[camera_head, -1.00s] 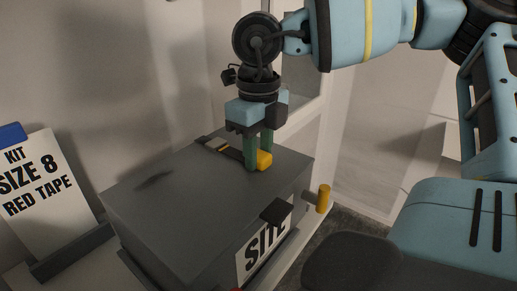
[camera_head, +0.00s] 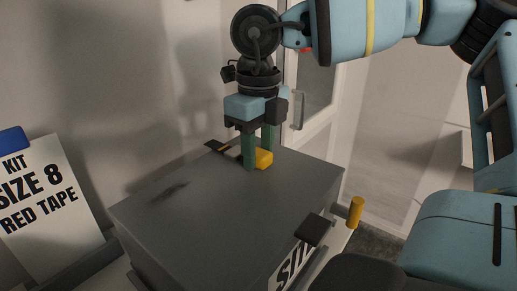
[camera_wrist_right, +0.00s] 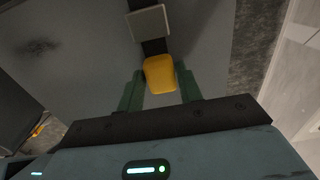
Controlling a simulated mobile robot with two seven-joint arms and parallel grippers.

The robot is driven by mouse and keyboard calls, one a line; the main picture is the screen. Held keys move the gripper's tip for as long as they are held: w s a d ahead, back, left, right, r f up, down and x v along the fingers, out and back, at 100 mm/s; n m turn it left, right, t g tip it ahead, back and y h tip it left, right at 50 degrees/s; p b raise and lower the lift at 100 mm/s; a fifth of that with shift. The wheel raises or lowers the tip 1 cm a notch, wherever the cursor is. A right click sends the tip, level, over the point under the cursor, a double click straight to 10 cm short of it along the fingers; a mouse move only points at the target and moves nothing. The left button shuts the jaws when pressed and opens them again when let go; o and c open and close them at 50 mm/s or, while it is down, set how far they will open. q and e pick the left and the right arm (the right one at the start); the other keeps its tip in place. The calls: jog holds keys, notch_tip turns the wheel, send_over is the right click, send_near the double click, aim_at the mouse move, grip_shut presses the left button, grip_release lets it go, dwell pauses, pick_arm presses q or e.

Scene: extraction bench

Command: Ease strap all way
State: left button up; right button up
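A dark strap with a yellow end tab (camera_head: 263,158) lies across the top of a grey box (camera_head: 190,215). My right gripper (camera_head: 259,165) points down over the box top, its green fingers on either side of the tab. In the right wrist view the yellow tab (camera_wrist_right: 160,75) fills the space between the fingertips (camera_wrist_right: 160,85), so the gripper looks shut on it. The dark strap (camera_wrist_right: 152,47) runs from the tab under a pale grey plate (camera_wrist_right: 148,22). The fingers partly hide the strap in the head view. My left gripper is out of view.
A sign reading "KIT SIZE 8 RED TAPE" (camera_head: 45,210) stands at the left. A dark clasp (camera_head: 314,229) sits at the box's front edge above a partly hidden label (camera_head: 290,268). A yellow peg (camera_head: 356,212) stands to the right. A wall rises behind the box.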

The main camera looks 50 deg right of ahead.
aim_at(258, 152)
jog(key=o, duration=0.3)
notch_tip(258, 152, up, 8)
jog(key=shift+f, duration=0.1)
dwell(0.5)
dwell(0.5)
